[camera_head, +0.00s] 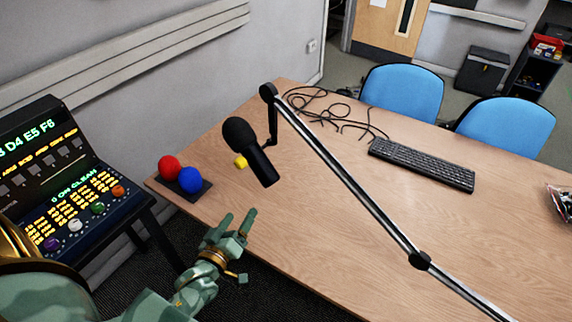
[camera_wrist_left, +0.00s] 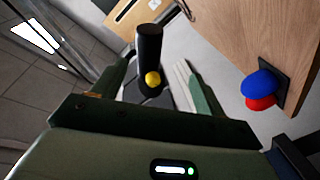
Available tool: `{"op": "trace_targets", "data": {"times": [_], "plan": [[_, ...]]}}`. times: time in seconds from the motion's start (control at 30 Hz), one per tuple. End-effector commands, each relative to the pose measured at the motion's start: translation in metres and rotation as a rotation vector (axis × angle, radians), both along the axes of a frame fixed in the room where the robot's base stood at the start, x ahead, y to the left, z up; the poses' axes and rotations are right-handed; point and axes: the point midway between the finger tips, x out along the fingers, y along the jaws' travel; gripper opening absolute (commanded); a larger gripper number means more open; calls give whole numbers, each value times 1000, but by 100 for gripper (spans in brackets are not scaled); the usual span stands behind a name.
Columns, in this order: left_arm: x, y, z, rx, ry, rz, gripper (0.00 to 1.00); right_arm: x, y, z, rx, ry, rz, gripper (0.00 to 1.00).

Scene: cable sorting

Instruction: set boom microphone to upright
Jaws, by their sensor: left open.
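The black boom microphone (camera_head: 250,152) hangs from a silver jointed boom arm (camera_head: 345,178) over the wooden table. It is tilted, with its round foam head at the upper left and its body running to the lower right. My left gripper (camera_head: 244,221) is open and empty, in front of and below the microphone, near the table's front edge. In the left wrist view the dark microphone body (camera_wrist_left: 149,45) shows beyond the open fingers (camera_wrist_left: 155,82), apart from them. A small yellow piece (camera_head: 240,161) shows beside the microphone. My right gripper is not in view.
A red ball (camera_head: 169,167) and a blue ball (camera_head: 190,179) sit on a dark base at the table's left corner. A black keyboard (camera_head: 422,165) and loose black cables (camera_head: 325,108) lie farther back. A control panel (camera_head: 65,190) stands at left. Blue chairs (camera_head: 403,92) stand behind the table.

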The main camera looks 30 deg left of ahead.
Motion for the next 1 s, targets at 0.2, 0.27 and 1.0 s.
{"op": "trace_targets", "data": {"times": [0.2, 0.27, 1.0], "plan": [[5, 0, 18, -131, -86, 4, 73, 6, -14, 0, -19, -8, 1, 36], [11, 0, 18, -138, -88, 3, 73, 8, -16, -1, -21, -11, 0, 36], [158, 18, 16, -134, -82, 3, 73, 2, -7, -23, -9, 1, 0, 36]]}}
